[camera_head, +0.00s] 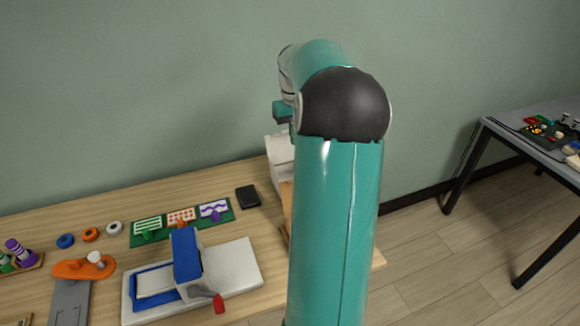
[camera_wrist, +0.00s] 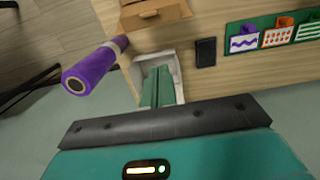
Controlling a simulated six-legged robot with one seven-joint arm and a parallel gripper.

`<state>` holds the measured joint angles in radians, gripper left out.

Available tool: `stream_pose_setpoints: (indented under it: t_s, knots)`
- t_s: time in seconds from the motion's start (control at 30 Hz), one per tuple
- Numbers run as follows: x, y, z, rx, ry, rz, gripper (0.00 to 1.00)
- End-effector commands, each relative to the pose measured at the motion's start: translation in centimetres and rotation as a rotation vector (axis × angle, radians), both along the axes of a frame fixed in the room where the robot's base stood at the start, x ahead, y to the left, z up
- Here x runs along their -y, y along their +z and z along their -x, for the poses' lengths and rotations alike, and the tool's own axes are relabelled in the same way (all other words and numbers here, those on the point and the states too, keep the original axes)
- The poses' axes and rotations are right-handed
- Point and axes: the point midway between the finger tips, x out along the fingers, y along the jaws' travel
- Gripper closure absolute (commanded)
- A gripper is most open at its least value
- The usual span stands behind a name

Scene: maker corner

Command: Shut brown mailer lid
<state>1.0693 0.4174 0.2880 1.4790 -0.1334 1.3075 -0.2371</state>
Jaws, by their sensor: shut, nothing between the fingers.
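The brown mailer (camera_wrist: 155,20) shows at the top edge of the wrist view, partly cut off by the frame. A raised brown panel seems to stand on it, but I cannot tell how far its lid is open. In the head view only a narrow brown strip (camera_head: 287,196) shows beside my arm, which hides the rest. My gripper (camera_wrist: 157,86) is shut and empty, its green fingers together in front of a white open container and apart from the mailer. In the head view part of it (camera_head: 283,111) shows above the table's far edge.
A black flat block (camera_wrist: 206,52) and a green board with pattern cards (camera_head: 182,220) lie nearby. A blue-and-white press (camera_head: 190,270) with a red handle is at the front.

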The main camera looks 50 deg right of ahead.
Motion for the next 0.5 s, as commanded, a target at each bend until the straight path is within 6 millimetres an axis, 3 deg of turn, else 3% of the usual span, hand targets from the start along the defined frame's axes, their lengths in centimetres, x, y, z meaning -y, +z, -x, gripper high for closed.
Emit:
stream_pose_setpoints:
  t_s: [0.23,0.5]
  knots:
    - [0.6,-1.7,0.8,-0.002,-0.014,-0.004,1.00]
    - [0.5,-6.7,1.0,-0.003,-0.015,-0.005,1.00]
